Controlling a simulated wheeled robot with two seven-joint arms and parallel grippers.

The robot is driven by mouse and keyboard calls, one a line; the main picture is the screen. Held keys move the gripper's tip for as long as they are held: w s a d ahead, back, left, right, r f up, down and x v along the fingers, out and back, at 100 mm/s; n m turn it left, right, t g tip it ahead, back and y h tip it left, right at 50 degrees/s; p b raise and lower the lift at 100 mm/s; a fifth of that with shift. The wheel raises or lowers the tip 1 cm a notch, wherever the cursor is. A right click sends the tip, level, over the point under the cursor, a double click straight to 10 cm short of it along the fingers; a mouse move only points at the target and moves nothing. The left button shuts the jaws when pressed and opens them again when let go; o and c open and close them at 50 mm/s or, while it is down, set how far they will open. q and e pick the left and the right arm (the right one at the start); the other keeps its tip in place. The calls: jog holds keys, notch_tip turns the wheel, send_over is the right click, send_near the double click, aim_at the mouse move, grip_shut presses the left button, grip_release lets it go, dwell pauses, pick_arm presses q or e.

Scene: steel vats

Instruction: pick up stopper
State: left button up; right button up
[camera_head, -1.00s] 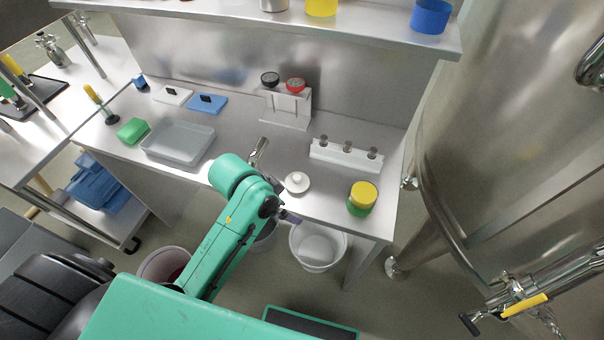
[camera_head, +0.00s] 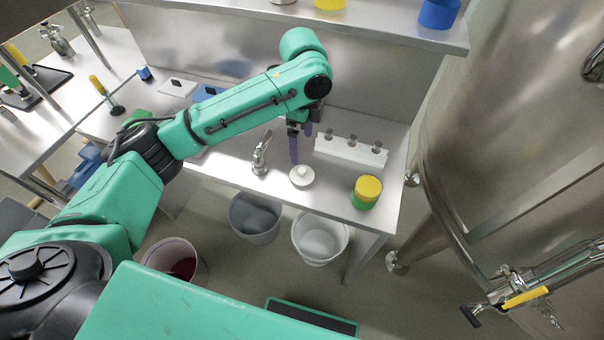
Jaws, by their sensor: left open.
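The stopper (camera_head: 302,177), a white round disc with a small knob on top, lies on the steel bench near its front edge. My left gripper (camera_head: 301,148) points down just behind and above the stopper, with its purple-grey fingers apart and nothing seen between them. One finger ends close to the stopper's back edge in the picture; I cannot tell whether it touches. My right gripper is out of view.
A metal tap (camera_head: 262,154) stands left of the stopper. A yellow-and-green jar (camera_head: 366,192) stands to the right, and a white rack (camera_head: 350,151) with metal pieces stands behind. Buckets (camera_head: 320,240) stand on the floor below. A large vat (camera_head: 520,150) is at the right.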

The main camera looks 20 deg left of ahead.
aim_at(302, 169)
pick_arm(q)
notch_tip(302, 169, down, 12)
jog(key=shift+s+r+p, duration=0.1)
jog(key=shift+r+p, duration=0.15)
jog(key=shift+p, duration=0.7)
jog(key=shift+f, duration=0.35)
jog(key=c, duration=1.1)
